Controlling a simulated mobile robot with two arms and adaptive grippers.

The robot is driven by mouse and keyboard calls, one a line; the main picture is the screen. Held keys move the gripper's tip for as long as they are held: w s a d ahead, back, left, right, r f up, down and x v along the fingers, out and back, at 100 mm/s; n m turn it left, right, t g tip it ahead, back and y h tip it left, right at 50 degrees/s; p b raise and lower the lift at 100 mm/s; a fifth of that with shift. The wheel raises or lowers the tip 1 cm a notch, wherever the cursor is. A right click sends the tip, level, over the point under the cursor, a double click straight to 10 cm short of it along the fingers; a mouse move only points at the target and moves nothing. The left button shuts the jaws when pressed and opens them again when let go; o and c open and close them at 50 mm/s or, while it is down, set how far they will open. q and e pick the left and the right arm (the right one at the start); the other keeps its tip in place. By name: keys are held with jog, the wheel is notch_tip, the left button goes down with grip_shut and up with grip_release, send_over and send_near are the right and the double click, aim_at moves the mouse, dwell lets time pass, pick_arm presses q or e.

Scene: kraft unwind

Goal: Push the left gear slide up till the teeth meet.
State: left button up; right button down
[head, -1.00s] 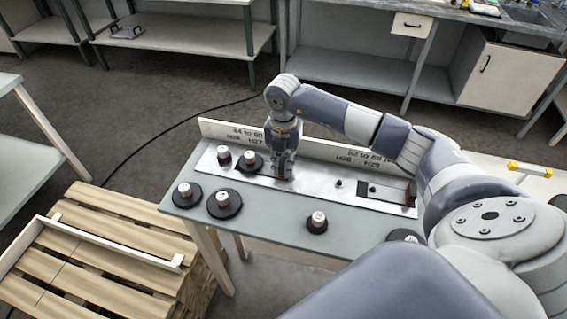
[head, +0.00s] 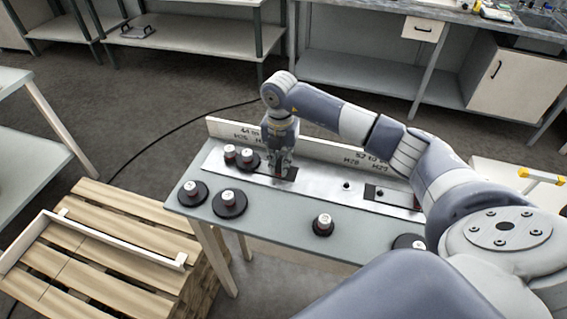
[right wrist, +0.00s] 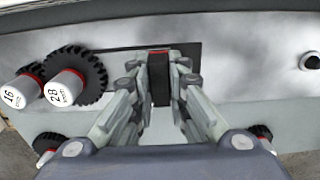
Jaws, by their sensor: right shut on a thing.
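The left gear slide's dark, red-capped block (right wrist: 159,85) stands between the fingers of my right gripper (right wrist: 160,82), which is shut on it. In the head view my right gripper (head: 282,172) is low over the metal plate, at the left slide's dark slot (head: 291,174). A black gear with a white hub marked 28 (right wrist: 66,86) sits left of the gripper, at the slot's left. A smaller gear with a hub marked 16 (right wrist: 22,88) is close beside it. The hubs hide where their teeth face each other, so I cannot tell whether they touch. My left gripper is out of view.
Loose gears lie on the bench front: two at left (head: 192,191) (head: 229,201), one in the middle (head: 323,223), one partly behind my arm (head: 408,242). A peg (head: 347,186) and a second slot (head: 385,196) are at right. A printed board (head: 226,128) runs along the back.

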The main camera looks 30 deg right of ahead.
jog(key=c, duration=1.5)
grip_release()
jog(key=shift+r, duration=0.1)
